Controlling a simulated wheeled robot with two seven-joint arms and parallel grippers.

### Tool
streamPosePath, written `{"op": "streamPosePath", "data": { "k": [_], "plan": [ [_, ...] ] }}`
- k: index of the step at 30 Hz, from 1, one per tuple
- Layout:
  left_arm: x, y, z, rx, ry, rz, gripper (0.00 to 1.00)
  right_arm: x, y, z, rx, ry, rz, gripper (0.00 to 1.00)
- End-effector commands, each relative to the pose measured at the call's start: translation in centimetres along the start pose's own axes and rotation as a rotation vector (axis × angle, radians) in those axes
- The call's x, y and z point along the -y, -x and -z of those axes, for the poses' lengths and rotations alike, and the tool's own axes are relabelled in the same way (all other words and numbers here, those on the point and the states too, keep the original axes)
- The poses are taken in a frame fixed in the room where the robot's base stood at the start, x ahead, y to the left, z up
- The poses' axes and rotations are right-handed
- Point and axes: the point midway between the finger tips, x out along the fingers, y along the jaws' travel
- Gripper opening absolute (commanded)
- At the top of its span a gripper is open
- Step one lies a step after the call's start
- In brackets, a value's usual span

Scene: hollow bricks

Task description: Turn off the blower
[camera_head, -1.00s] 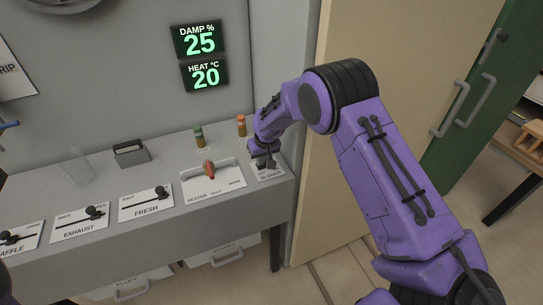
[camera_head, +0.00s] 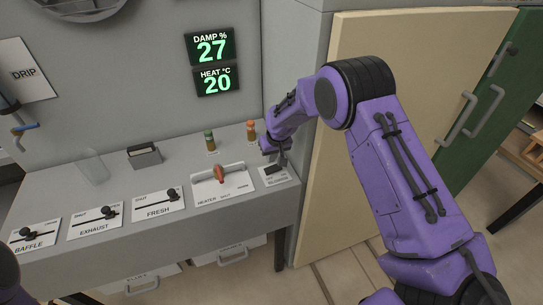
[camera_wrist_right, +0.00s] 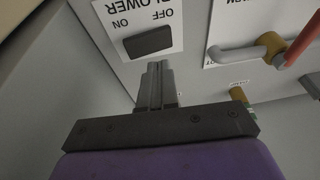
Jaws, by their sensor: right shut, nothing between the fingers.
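The blower switch (camera_head: 273,170) is a black rocker on a white label at the right end of the grey console. In the right wrist view the rocker (camera_wrist_right: 148,41) shows whole, with the upside-down words OFF, ON and BLOWER beside it. I cannot tell which side of it is pressed in. My right gripper (camera_head: 282,160) is shut and empty, just behind and to the right of the rocker. In the right wrist view the closed fingertips (camera_wrist_right: 156,66) are close to the rocker's edge; contact is unclear. My left gripper is out of view.
The heater lever (camera_head: 219,174) with a red handle is left of the switch. Green (camera_head: 210,141) and orange-capped (camera_head: 251,132) pegs stand behind. Sliders for fresh (camera_head: 171,194), exhaust and baffle line the left. A cream door (camera_head: 400,60) is to the right. The display (camera_head: 212,47) reads damp 27, heat 20.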

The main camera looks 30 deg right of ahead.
Motion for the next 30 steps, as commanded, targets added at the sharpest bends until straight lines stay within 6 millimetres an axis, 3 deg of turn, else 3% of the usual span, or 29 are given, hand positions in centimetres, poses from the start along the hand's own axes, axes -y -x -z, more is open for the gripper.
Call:
{"op": "streamPosePath", "data": {
  "k": [1,3,13,18,30],
  "plan": [
    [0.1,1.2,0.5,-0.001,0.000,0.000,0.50,0.3,1.9,0.5,-0.002,0.000,0.001,0.00],
    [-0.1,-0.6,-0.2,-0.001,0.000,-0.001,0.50,0.9,2.7,0.2,-0.006,0.001,0.001,0.00],
    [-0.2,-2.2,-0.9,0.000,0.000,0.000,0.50,3.0,9.0,0.1,-0.003,0.000,0.000,0.00],
    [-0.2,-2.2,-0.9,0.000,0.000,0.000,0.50,3.3,10.0,0.0,0.000,-0.002,0.000,0.00],
    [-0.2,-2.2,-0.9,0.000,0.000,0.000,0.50,3.3,10.1,0.1,-0.001,-0.002,0.000,0.00]
  ]
}}
